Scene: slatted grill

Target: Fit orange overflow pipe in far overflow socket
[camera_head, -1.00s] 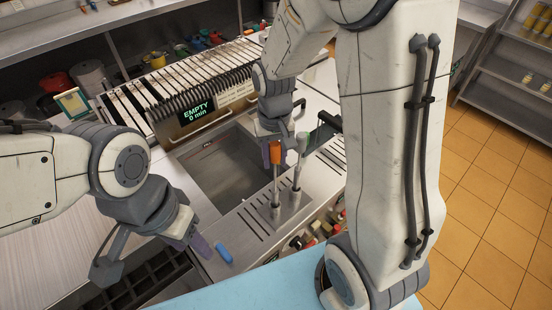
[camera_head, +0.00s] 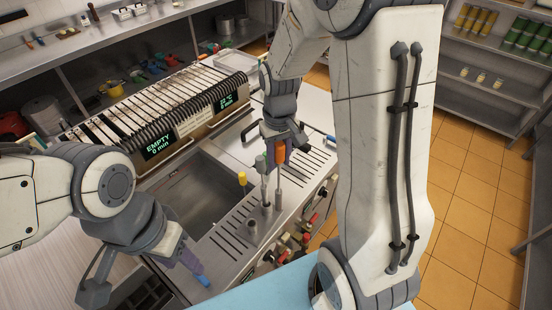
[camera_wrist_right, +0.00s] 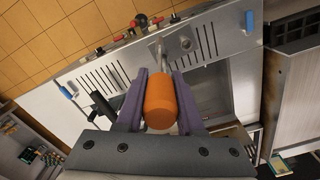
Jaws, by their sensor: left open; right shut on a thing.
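The orange overflow pipe (camera_head: 280,153) has an orange grip on a thin metal shaft and stands nearly upright. My right gripper (camera_head: 283,142) is shut on its orange grip; the wrist view also shows this grip (camera_wrist_right: 161,102) between the purple fingers. Its lower end is close to the metal posts on the slotted drainboard; I cannot tell whether it is inside one. A green-topped pipe (camera_head: 260,163) and a yellow-topped piece (camera_head: 242,178) are just left of the orange pipe. My left gripper (camera_head: 190,256) is open by the front edge.
The sink basin (camera_head: 190,195) lies left of the slotted drainboard (camera_head: 222,242). The slatted grill (camera_head: 150,105) is behind it. A blue handle (camera_head: 203,281) is beside my left fingers. Valves (camera_head: 292,242) line the front. Open tiled floor (camera_head: 455,210) is to the right.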

